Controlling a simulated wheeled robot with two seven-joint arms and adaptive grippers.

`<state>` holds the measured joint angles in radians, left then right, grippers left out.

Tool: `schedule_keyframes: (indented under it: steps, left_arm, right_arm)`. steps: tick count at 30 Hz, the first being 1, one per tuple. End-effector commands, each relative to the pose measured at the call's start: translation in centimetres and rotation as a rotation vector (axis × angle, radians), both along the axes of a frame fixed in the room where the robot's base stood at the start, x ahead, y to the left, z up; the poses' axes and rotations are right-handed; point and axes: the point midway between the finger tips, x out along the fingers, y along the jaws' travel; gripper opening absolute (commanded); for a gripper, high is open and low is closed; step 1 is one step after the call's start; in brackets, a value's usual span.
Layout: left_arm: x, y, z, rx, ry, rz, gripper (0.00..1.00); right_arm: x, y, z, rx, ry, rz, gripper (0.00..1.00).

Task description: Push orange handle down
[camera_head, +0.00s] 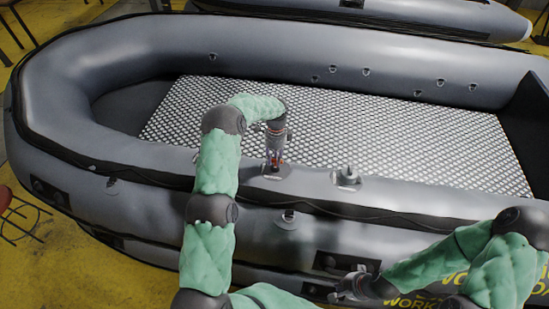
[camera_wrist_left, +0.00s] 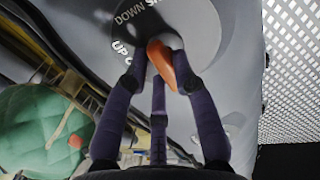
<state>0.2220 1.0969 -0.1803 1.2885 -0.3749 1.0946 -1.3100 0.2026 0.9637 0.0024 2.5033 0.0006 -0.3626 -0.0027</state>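The orange handle (camera_wrist_left: 162,62) shows in the left wrist view on a round grey plate (camera_wrist_left: 190,25) lettered "DOWN" and "UP", fixed to the grey boat tube. My left gripper (camera_wrist_left: 160,60) has its dark fingers bent in around the handle, with fingertips against its sides. In the head view, my left gripper (camera_head: 273,166) points down onto the near tube, and a little red-orange shows between its fingers. My right gripper (camera_head: 350,288) is low in the head view, beside the boat's near outer side. Its fingers are too small to read.
The grey inflatable boat (camera_head: 130,60) fills the head view, with a metal-patterned floor (camera_head: 400,130) inside. A grey valve fitting (camera_head: 347,177) stands on the near tube right of my left gripper. Another boat (camera_head: 440,12) lies behind. The ground is yellow.

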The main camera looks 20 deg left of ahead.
Motion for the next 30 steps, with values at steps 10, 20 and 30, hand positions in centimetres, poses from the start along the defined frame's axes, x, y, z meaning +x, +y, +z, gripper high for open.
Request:
schedule_keyframes:
  steps: [10, 20, 30]
  left_arm:
    - [-0.1, -0.1, -0.2, -0.001, 0.005, -0.001, 0.49]
    - [0.6, 0.1, 3.0, 0.0, 0.0, -0.001, 0.49]
    - [1.9, 0.4, 9.2, -0.001, 0.003, -0.001, 0.49]
  right_arm:
    - [0.0, 0.0, 0.0, 0.0, 0.0, 0.0, 0.0]
    - [0.0, 0.0, 0.0, 0.0, 0.0, 0.0, 0.0]
    - [0.0, 0.0, 0.0, 0.0, 0.0, 0.0, 0.0]
